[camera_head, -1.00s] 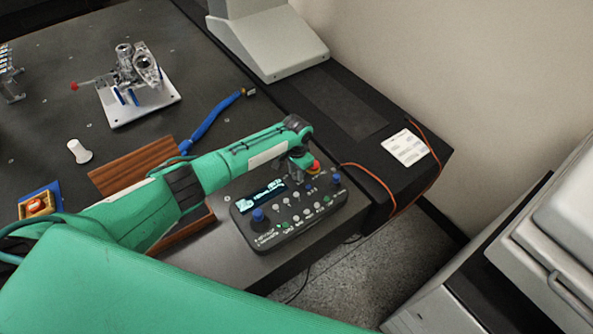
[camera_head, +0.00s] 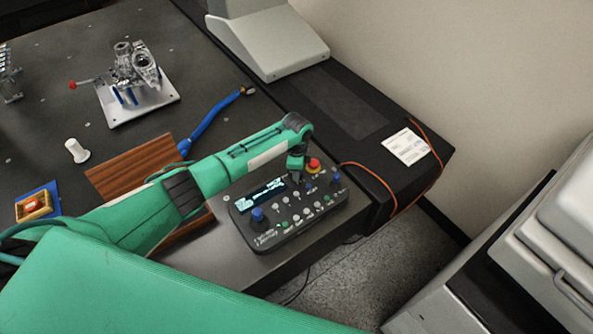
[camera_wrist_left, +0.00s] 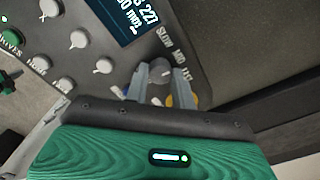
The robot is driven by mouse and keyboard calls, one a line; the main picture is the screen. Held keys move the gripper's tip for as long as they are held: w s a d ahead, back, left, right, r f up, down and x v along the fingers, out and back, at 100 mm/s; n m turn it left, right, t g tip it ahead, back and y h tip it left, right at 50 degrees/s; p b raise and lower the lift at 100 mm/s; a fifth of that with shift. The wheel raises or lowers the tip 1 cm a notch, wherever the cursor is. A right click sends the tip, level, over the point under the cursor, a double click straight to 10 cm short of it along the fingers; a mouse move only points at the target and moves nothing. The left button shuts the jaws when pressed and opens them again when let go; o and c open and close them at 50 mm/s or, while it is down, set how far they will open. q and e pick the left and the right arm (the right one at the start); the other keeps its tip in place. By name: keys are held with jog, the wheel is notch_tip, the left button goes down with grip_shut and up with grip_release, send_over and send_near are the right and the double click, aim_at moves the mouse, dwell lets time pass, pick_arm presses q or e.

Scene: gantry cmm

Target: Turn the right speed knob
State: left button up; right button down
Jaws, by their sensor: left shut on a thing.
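The control box (camera_head: 262,239) is a dark panel with a lit screen, several small grey knobs, blue knobs and a red button. My left gripper (camera_head: 296,178) reaches down onto its far edge, beside the screen and the red button. In the left wrist view, a grey speed knob (camera_wrist_left: 161,69) sits by the label "SLOW MID FST". The two grey fingers of my left gripper (camera_wrist_left: 150,72) are shut on this knob, and partly hide it. In the head view the gripper hides the knob. My right gripper is not in view.
The red button (camera_head: 314,164) stands close beside my left gripper, with a blue knob (camera_head: 336,176) to its right. An orange cable (camera_head: 376,178) runs off behind the box.

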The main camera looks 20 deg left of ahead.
pick_arm(q)
jog(key=m+b, duration=0.1)
jog(key=m, duration=0.3)
jog(key=shift+m, duration=0.4)
jog(key=shift+m+b, duration=0.45)
jog(key=shift+m, duration=1.75)
jog(key=o, duration=1)
jog(key=shift+r, duration=0.15)
notch_tip(320, 180, up, 14)
jog(key=shift+f+b, duration=0.2)
jog(key=shift+b, duration=0.9)
